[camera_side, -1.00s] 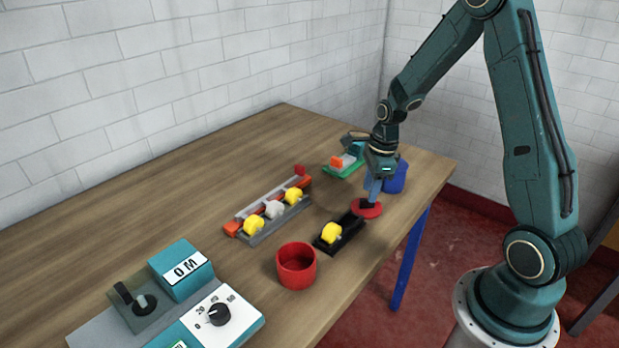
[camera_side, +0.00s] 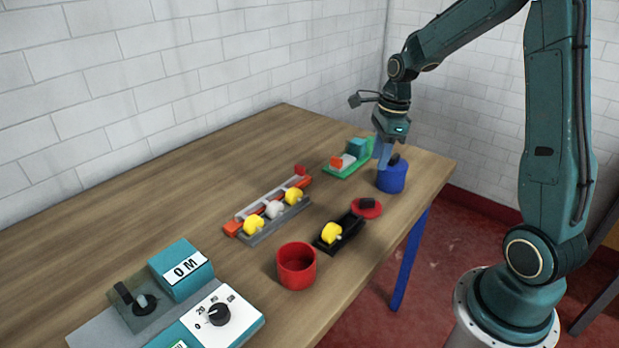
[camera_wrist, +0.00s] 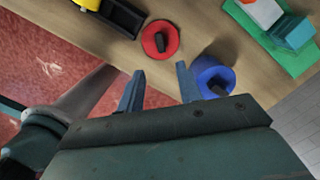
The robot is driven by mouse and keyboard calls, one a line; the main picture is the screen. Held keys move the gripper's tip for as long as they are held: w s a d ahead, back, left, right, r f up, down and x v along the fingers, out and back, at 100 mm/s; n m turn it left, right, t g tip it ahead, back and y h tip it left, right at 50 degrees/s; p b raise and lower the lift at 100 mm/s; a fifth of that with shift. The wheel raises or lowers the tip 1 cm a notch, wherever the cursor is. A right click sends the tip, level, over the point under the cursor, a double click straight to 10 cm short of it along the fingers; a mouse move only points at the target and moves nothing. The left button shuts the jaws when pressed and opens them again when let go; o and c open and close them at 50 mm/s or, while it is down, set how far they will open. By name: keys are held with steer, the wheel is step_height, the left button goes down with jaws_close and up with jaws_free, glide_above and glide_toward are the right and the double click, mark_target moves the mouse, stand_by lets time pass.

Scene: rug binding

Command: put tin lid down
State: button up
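The red tin lid (camera_side: 374,212) lies flat on the table with its dark knob up, beside the black holder. It also shows in the wrist view (camera_wrist: 151,46), beyond my fingertips and clear of them. The red tin (camera_side: 296,268) stands open and empty towards the front edge. The blue tin (camera_side: 391,182) has a dark knob on top and also shows in the wrist view (camera_wrist: 206,72). My gripper (camera_side: 384,160) is above the table by the blue tin. In the wrist view its fingers (camera_wrist: 160,86) are apart with nothing between them.
A black holder (camera_side: 347,233) with a yellow roll sits between the red tin and red lid. A grey rack (camera_side: 262,230) with yellow and white rolls lies behind. A green tray (camera_side: 347,170) is at the back. A control box (camera_side: 182,270) stands front left. The table's left is clear.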

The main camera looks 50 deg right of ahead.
stand_by(0.4)
steer(key=s+a+r+n+t, duration=0.2)
steer(key=s+a+r+n, duration=0.4)
steer(key=n, duration=0.7)
steer(key=s+a+r+n+t+h, duration=0.1)
steer(key=s+a+r+n+t, duration=0.1)
steer(key=s+a+r+n, duration=0.5)
steer(key=s+a+n, duration=0.3)
steer(key=s+n, duration=0.1)
steer(key=n, duration=0.3)
steer(key=shift+s+r+t, duration=0.25)
steer(key=shift+t, duration=0.05)
